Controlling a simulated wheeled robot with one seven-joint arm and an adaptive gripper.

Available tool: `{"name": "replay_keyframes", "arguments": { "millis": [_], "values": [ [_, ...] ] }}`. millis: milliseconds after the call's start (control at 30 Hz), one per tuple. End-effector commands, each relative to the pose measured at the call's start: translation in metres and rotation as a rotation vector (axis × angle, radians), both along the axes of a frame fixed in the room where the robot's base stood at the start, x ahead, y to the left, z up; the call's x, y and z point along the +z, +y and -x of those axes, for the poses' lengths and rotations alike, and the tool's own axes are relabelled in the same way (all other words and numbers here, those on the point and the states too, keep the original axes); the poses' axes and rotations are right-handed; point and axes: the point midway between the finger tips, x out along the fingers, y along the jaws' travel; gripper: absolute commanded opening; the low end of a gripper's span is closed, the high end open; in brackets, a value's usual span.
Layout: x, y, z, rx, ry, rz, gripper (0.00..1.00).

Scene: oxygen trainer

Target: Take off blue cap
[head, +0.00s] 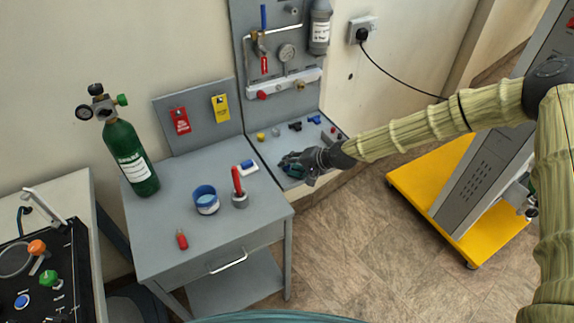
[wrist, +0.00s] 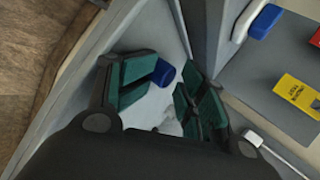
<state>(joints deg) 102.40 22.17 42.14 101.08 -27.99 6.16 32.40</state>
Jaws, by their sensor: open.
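My gripper (head: 291,164) is low over the grey panel shelf at the right of the cart. Its fingers stand apart in the wrist view (wrist: 165,92), with dark green pads. A blue cap (wrist: 163,73) shows between the fingertips, close to or touching the left finger; I cannot tell which. Below it in the picture is a pale, partly hidden surface or part. In the head view my gripper largely hides this spot.
A blue and white block (head: 248,167) lies on the grey cart top (head: 165,225), near a blue cup (head: 206,199), a red-handled tool (head: 238,186) and a small red item (head: 182,239). A green cylinder (head: 131,158) stands at the left. Small coloured fittings (head: 295,126) sit behind my gripper.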

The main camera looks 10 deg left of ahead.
Motion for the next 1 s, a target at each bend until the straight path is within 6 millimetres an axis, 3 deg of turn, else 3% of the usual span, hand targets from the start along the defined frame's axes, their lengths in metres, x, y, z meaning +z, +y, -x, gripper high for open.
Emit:
{"name": "replay_keyframes", "arguments": {
  "millis": [233, 500, 1000],
  "values": [
    [0.036, -0.032, 0.013, -0.002, -0.009, -0.001, 0.48],
    [0.063, -0.057, 0.024, -0.001, -0.015, -0.001, 0.48],
    [0.071, -0.063, 0.027, -0.002, -0.017, -0.001, 0.48]
  ]
}}
